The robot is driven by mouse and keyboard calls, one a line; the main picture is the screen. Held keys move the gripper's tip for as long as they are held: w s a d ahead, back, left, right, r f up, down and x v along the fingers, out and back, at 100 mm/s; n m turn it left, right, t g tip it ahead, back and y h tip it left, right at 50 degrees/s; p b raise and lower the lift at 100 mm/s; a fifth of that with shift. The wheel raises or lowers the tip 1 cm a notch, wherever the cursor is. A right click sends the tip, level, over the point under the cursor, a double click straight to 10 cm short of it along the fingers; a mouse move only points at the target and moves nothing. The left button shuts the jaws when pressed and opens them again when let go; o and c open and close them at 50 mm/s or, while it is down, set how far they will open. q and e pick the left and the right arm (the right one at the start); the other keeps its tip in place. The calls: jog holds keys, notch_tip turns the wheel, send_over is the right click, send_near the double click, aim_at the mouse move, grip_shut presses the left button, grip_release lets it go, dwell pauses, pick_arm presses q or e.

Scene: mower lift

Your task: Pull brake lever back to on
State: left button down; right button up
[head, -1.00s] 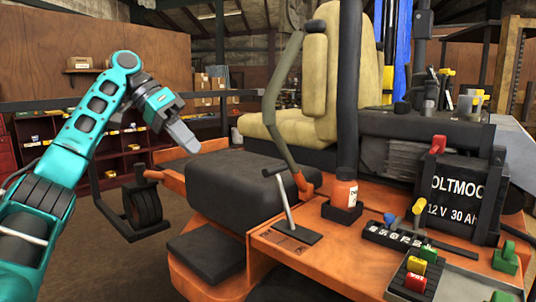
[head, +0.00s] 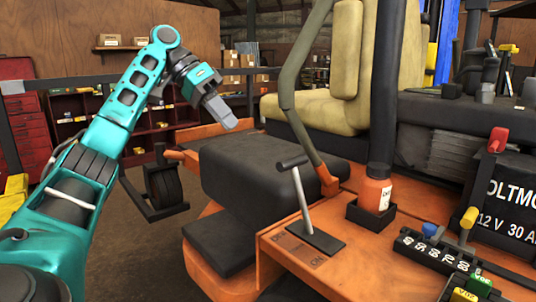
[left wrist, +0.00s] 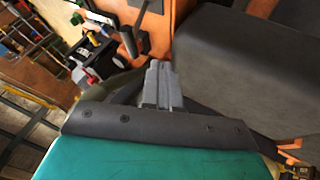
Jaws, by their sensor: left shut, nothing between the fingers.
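The brake lever (head: 300,196) stands on the orange mower deck in the head view. It has a pale shaft with a black cross handle and rises from a dark plate (head: 318,240). The word ON is printed on the deck beside the plate. The shaft leans a little to the left in the picture. My left gripper (head: 227,118) is shut and empty. It hangs in the air above the black footrest-like block, up and left of the lever, not touching it. It also shows in the left wrist view (left wrist: 158,70). My right gripper is not in view.
A curved roll-bar-like lever (head: 290,95) and a beige seat (head: 325,105) stand behind the brake lever. An orange bottle (head: 375,190), a numbered selector strip (head: 435,258) and a battery (head: 510,200) are to the right. A black block (head: 270,170) lies below my gripper.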

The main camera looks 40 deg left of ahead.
pick_arm(q)
jog(key=w+d+f, duration=0.3)
jog(key=d+f, duration=0.3)
jog(key=d, duration=0.3)
jog(key=shift+f, duration=0.35)
jog(key=shift+w, duration=0.1)
jog(key=d, duration=0.1)
jog(key=d+r, duration=0.1)
jog(key=shift+d+r, duration=0.15)
jog(key=shift+d, duration=0.15)
jog(key=v, duration=1.3)
